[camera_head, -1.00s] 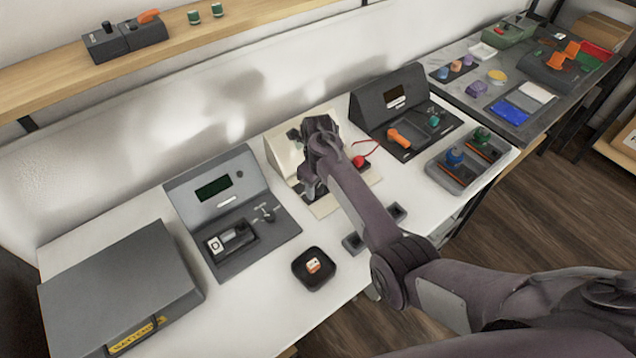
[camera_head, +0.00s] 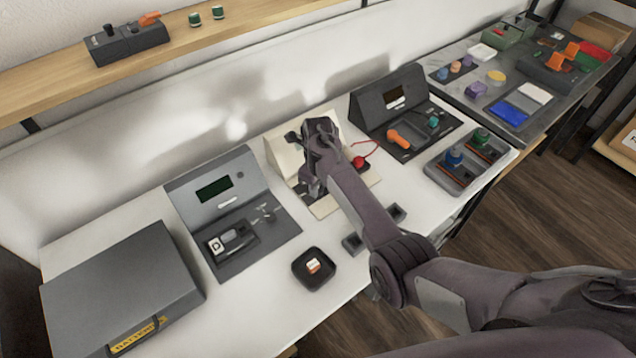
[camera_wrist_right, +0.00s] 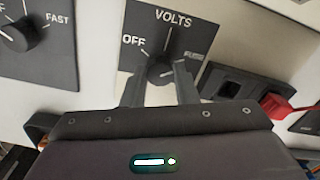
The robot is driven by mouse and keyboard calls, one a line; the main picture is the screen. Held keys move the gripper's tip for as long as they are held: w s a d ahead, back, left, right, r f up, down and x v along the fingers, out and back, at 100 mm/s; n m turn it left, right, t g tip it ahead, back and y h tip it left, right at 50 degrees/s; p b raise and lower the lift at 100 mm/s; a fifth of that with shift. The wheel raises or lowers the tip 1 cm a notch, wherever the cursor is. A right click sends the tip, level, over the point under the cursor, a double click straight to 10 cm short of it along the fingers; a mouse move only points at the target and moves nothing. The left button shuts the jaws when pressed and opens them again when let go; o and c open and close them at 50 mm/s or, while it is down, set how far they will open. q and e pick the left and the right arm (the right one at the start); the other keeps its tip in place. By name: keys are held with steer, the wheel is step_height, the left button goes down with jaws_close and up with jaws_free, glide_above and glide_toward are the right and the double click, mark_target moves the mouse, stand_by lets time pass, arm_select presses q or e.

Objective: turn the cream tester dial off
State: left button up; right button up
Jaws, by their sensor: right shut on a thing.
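The cream tester (camera_head: 283,157) stands at the back middle of the white bench, largely hidden behind my right arm in the head view. In the right wrist view its dark dial (camera_wrist_right: 160,69) sits on a dark panel (camera_wrist_right: 192,34) marked OFF on the left and VOLTS at the top. My right gripper (camera_wrist_right: 160,80) has one finger on each side of the dial and is shut on it. I cannot tell clearly which mark the dial points to. In the head view the right gripper (camera_head: 308,187) is mostly hidden by its own wrist. My left gripper is not in view.
A red plug with a lead (camera_head: 360,161) is close to the right of the gripper. Another dark dial panel marked FAST (camera_wrist_right: 35,45) is on the left in the wrist view. Grey testers (camera_head: 215,190) (camera_head: 390,95) flank the cream one. A dark tray (camera_head: 314,268) stands in front.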

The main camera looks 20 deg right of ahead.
steer(key=shift+r+n+p, duration=0.2)
steer(key=shift+n+p, duration=0.3)
steer(key=shift+n, duration=0.1)
steer(key=n+p, duration=0.1)
steer(key=n, duration=0.1)
steer(key=shift+n, duration=0.4)
steer(key=n+p, duration=0.1)
steer(key=n, duration=0.1)
steer(key=shift+n+p, duration=0.3)
steer(key=n+p, duration=0.1)
steer(key=n, duration=0.2)
steer(key=shift+f+n, duration=0.1)
steer(key=shift+n, duration=0.3)
steer(key=n+p, duration=0.1)
steer(key=n, duration=0.5)
steer(key=shift+p, duration=0.3)
steer(key=n, duration=0.6)
steer(key=shift+w+p, duration=0.1)
steer(key=shift+p, duration=0.3)
steer(key=shift+n, duration=0.4)
steer(key=o, duration=1)
